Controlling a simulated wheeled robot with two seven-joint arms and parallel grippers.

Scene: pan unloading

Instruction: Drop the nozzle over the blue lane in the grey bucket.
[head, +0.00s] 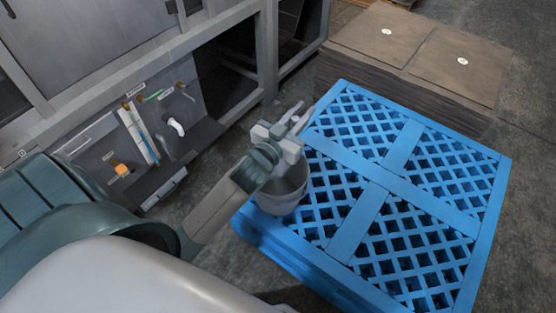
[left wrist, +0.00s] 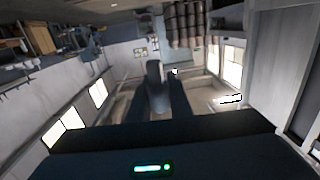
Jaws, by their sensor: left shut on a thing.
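My left gripper (head: 290,132) is over the grey bucket (head: 284,192), above its rim, and hides part of its opening. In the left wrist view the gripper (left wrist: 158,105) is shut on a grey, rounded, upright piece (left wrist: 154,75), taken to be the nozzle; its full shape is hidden. The bucket stands upright on the near left corner of the blue pallet. In the opened pan at left, a blue strip (head: 140,132) lies beside a white one. A white curved pipe piece (head: 176,126) sits right of it. My right gripper is not in view.
The blue lattice pallet (head: 400,195) fills the right side, mostly bare. Stacked brown sheets (head: 420,55) stand behind it. A grey metal frame (head: 268,50) rises behind the pan. An orange piece (head: 121,169) lies in the pan. Grey floor lies between pan and pallet.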

